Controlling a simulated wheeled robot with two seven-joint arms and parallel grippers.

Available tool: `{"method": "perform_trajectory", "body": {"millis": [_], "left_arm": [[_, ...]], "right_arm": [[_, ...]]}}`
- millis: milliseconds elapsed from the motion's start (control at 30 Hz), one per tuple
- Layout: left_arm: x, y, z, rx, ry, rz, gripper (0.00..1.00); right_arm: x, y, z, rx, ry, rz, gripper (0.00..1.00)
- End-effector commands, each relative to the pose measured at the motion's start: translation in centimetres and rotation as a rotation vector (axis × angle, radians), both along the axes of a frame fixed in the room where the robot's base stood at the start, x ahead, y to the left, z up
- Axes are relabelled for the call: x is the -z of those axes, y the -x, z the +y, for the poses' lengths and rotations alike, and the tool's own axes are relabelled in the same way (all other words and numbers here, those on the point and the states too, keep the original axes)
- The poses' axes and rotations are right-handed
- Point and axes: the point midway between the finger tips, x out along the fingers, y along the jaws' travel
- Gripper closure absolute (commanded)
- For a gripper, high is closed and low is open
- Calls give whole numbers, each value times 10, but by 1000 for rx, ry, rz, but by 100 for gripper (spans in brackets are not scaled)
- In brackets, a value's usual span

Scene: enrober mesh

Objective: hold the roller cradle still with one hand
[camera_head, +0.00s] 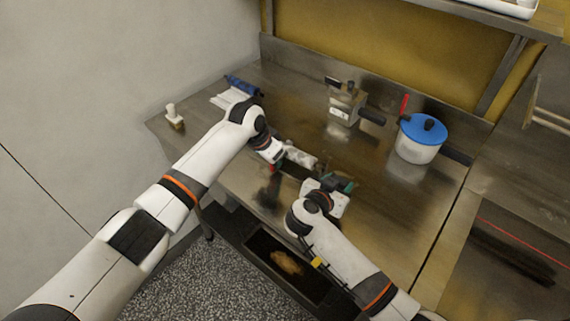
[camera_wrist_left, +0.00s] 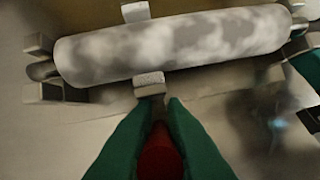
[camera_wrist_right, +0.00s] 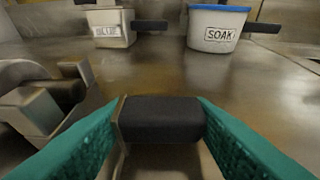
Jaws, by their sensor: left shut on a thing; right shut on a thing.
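The mottled white-grey roller (camera_wrist_left: 175,43) lies level across the metal cradle (camera_wrist_left: 55,93) in the left wrist view. The roller also shows in the head view (camera_head: 300,156), between my two grippers. My left gripper (camera_wrist_left: 160,108) is at the near side of the cradle, its green fingers shut on a red piece (camera_wrist_left: 160,158). My right gripper (camera_wrist_right: 160,112) is at the roller's right end, its green fingers shut on a black grip (camera_wrist_right: 160,128) on a metal bracket. In the right wrist view a metal part of the cradle (camera_wrist_right: 38,112) shows at left. The arms hide part of the cradle.
A metal box (camera_head: 343,105) with a black handle and a white SOAK pot (camera_head: 416,150) with a blue lid stand farther back. A blue roll (camera_head: 243,84) and a small white-topped item (camera_head: 174,115) are at the left.

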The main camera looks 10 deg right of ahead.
Motion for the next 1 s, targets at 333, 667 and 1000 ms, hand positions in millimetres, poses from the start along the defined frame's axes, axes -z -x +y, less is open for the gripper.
{"method": "perform_trajectory", "body": {"millis": [333, 667, 1000], "left_arm": [[0, -31, 33, -3, -1, -3, 100], [0, -31, 34, -5, -3, -5, 70], [-2, -30, 32, -1, -1, -3, 66]], "right_arm": [[0, 0, 0, 1, 1, 1, 89], [1, 1, -1, 3, 2, 2, 89], [0, 1, -1, 2, 2, 2, 89]]}}
